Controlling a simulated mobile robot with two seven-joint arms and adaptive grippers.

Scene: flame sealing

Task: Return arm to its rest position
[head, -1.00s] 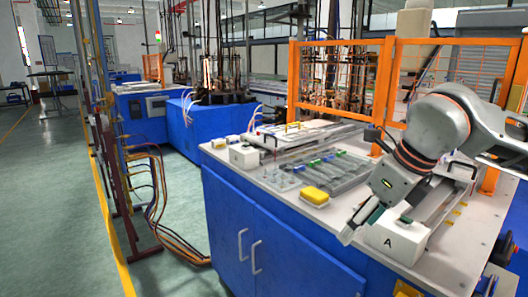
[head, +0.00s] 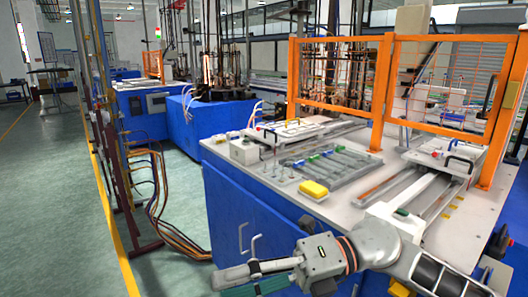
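My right arm comes in from the lower right and lies low across the front of the workbench (head: 285,205). My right gripper (head: 225,286) points left, in front of the blue cabinet side, near the bottom edge of the view. Its grey finger and teal-padded finger look apart, with nothing visible between them. The lower finger is partly cut off by the picture edge. My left gripper is not in view.
On the bench are a yellow block (head: 314,190), a grey rack (head: 345,170) with blue and green parts, and a white box (head: 243,151). Orange guard frames (head: 335,42) stand behind. Cables (head: 160,205) hang at left. Green floor (head: 65,200) is clear further left.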

